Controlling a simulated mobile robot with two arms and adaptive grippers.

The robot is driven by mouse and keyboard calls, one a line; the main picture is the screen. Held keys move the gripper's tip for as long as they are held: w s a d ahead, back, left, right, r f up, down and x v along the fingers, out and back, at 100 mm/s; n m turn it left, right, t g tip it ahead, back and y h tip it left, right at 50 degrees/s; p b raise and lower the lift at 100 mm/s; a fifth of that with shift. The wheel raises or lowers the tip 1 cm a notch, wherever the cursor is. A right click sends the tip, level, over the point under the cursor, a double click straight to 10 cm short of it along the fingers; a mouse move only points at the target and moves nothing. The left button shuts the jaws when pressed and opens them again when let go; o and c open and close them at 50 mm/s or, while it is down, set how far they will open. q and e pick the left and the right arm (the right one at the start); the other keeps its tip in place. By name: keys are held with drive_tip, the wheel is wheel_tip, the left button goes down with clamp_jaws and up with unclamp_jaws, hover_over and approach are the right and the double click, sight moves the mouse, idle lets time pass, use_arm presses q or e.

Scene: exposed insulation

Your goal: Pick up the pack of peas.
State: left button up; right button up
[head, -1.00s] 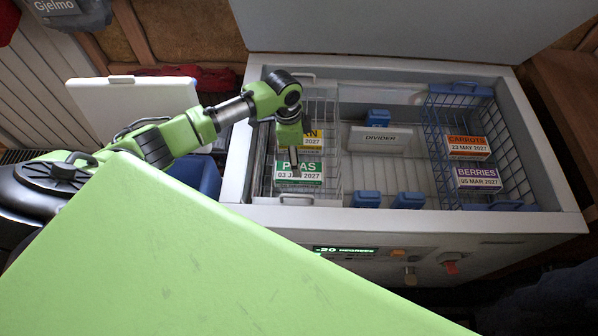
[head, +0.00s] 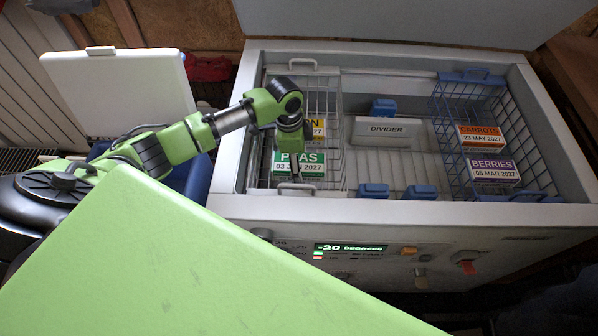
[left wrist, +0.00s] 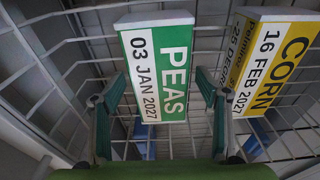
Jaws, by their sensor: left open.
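The pack of peas (head: 313,170) has a green and white label dated 03 JAN 2027. It lies in the left wire basket (head: 336,125) of the open freezer. In the left wrist view the pack (left wrist: 153,62) appears between and beyond the two fingertips. My left gripper (head: 296,166) points down over the pack and covers part of its label in the head view. In the left wrist view the gripper (left wrist: 161,84) is open, its fingers apart on either side of the pack's near end. I cannot tell whether a finger touches it. My right gripper is not in view.
A yellow corn pack (left wrist: 272,65) lies close to the right of the peas. The basket's wires surround both. A divider (head: 388,129) and a blue basket (head: 433,105) with carrots (head: 481,137) and berries (head: 493,170) are farther right. The freezer's front rim (head: 420,212) is near.

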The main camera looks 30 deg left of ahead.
use_arm(q)
drive_tip(key=shift+d+f, duration=0.1)
drive_tip(key=shift+f, duration=0.05)
drive_tip(key=c, duration=1.6)
drive_tip(key=shift+o, duration=0.2)
